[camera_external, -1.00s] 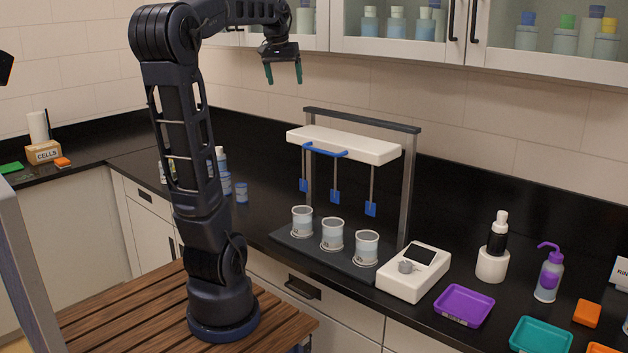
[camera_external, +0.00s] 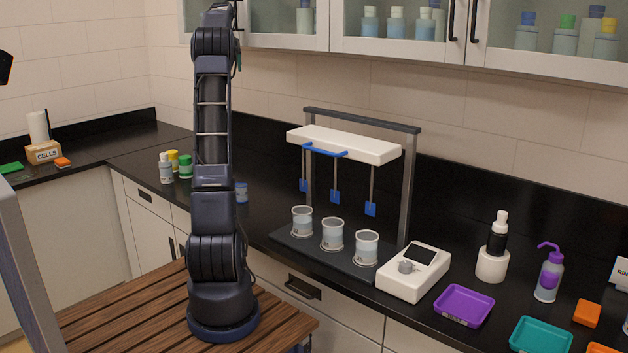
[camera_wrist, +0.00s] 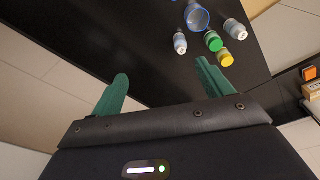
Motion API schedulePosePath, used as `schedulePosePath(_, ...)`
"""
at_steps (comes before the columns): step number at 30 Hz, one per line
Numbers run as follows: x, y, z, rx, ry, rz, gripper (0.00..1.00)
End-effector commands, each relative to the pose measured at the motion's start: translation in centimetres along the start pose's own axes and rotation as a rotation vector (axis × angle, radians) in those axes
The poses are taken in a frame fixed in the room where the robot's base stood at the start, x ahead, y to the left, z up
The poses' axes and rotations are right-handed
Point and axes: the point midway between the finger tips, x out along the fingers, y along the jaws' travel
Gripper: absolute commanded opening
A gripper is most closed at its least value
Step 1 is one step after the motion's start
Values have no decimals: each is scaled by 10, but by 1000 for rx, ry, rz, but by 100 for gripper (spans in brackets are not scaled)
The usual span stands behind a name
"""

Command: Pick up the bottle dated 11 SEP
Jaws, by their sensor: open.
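In the external view a white bottle (camera_external: 166,170), a yellow-capped bottle (camera_external: 173,157) and a green-capped bottle (camera_external: 185,166) stand on the counter left of my arm. The wrist view shows a white bottle (camera_wrist: 180,43), a green-capped bottle (camera_wrist: 213,41) and a yellow-capped bottle (camera_wrist: 235,29) near its top edge. No date is legible, so I cannot tell which is 11 SEP. My gripper (camera_wrist: 162,70) is open and empty, high above and apart from the bottles. In the external view it is mostly hidden behind my arm.
A blue-rimmed clear container (camera_wrist: 197,18) stands close beside the bottles. A stirrer stand (camera_external: 344,145) with several beakers is further right. Wall cabinets (camera_external: 400,25) hang above the counter.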

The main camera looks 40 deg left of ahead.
Motion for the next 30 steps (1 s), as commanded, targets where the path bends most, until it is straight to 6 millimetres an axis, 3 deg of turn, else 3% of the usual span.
schedulePosePath(1,9,-18,-17,-29,-6,-6,79)
schedulePosePath(6,36,-74,-63,-115,-29,-24,79)
schedulePosePath(15,90,-185,-120,-260,-65,-53,79)
schedulePosePath(21,115,-234,-135,-317,-82,-63,79)
schedulePosePath(30,138,-279,-144,-367,-97,-72,79)
